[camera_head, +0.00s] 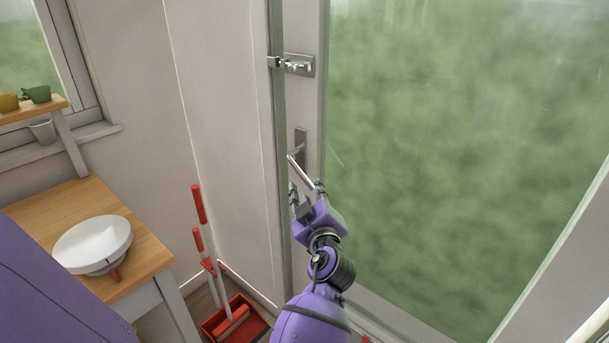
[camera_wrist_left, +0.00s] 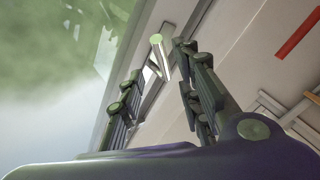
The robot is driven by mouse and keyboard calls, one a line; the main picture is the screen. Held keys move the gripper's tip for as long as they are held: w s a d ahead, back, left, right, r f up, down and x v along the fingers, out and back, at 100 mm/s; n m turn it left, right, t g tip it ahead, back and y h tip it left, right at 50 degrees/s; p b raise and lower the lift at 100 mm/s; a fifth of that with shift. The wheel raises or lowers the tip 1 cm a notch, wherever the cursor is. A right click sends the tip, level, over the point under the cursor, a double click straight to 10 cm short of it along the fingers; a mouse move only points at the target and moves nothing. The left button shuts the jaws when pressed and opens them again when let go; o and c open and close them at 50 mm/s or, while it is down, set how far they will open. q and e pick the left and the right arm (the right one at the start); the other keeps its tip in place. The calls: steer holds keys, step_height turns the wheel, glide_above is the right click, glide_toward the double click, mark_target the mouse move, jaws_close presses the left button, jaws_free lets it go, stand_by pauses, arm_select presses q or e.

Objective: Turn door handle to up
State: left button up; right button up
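The door handle is a metal lever (camera_head: 301,172) on a tall plate (camera_head: 301,141) on the door's frame. In the head view the lever slants down and to the right. My left gripper (camera_head: 306,189) is at the lever's lower, free end, with its fingers apart. In the left wrist view the lever (camera_wrist_left: 162,60) shows with its round end between the two spread fingers of the left gripper (camera_wrist_left: 160,75). I see gaps on both sides there, and cannot tell whether a finger touches it. My right gripper is not in view.
A metal latch (camera_head: 299,65) sits above the handle. The door (camera_head: 450,150) has a large glass pane. At the left are a wooden counter (camera_head: 50,215) with a white basin (camera_head: 93,243). A red dustpan (camera_head: 236,319) with long handles stands on the floor beside the wall.

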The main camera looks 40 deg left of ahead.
mark_target(303, 177)
arm_select(q)
steer(key=x, duration=0.2)
steer(key=p+x, duration=0.1)
steer(key=shift+a+r, duration=0.25)
steer(key=shift+a, duration=0.25)
steer(key=x, duration=0.4)
steer(key=shift+w+f+p, duration=0.1)
steer(key=shift+f+p, duration=0.15)
steer(key=shift+p, duration=0.05)
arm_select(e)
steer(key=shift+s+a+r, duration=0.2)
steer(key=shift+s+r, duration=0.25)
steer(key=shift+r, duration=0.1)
arm_select(q)
steer(key=shift+d, duration=0.1)
steer(key=shift+c, duration=0.5)
jaws_close()
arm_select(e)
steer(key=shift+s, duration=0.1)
